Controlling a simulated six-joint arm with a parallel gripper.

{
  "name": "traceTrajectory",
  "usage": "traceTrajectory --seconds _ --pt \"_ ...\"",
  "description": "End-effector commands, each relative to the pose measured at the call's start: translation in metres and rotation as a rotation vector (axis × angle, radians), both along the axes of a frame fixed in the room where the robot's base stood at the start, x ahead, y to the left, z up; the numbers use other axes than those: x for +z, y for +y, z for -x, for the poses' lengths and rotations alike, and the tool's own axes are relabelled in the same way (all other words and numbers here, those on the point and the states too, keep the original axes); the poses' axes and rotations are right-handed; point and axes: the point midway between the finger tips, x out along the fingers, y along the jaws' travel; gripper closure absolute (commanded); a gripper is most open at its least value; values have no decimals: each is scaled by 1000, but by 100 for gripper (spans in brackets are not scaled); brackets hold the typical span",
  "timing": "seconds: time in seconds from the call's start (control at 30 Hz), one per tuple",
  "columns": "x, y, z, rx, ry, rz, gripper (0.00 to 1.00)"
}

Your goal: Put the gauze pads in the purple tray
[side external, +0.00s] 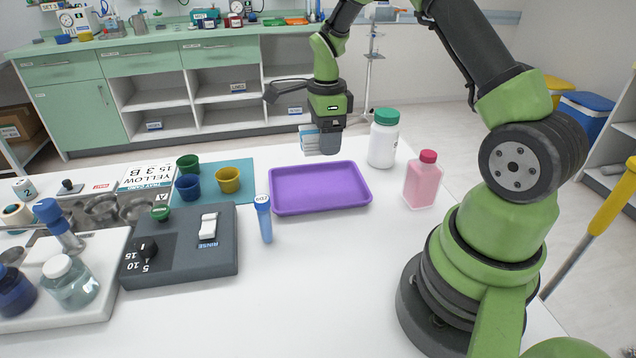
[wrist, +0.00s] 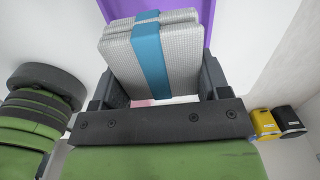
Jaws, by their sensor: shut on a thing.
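The gauze pads (wrist: 184,62) are a white woven stack with a blue band around it. My gripper (side external: 322,143) is shut on them, with a dark finger on each side of the stack in the wrist view. In the side view the gauze pads (side external: 309,140) show at the left of the fingers, partly hidden by them. The purple tray (side external: 283,208) lies flat on the white table and looks empty. Part of the purple tray (wrist: 114,8) shows behind the pads in the wrist view.
A white bottle with a green cap (side external: 383,143) and a pink bottle (side external: 422,184) stand right of the tray. A blue-capped tube (side external: 265,222) stands at its left. A grey switch box (side external: 184,252) and several cups on a blue mat (side external: 240,168) are further left.

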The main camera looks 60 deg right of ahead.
Motion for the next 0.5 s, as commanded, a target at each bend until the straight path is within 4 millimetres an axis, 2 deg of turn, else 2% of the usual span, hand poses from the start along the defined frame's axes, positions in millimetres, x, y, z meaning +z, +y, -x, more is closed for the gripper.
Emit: traceTrajectory --seconds 0.3,0.5 --pt "-55 1 1 1 3 -1 53" --pt "-77 1 0 2 2 -2 53"
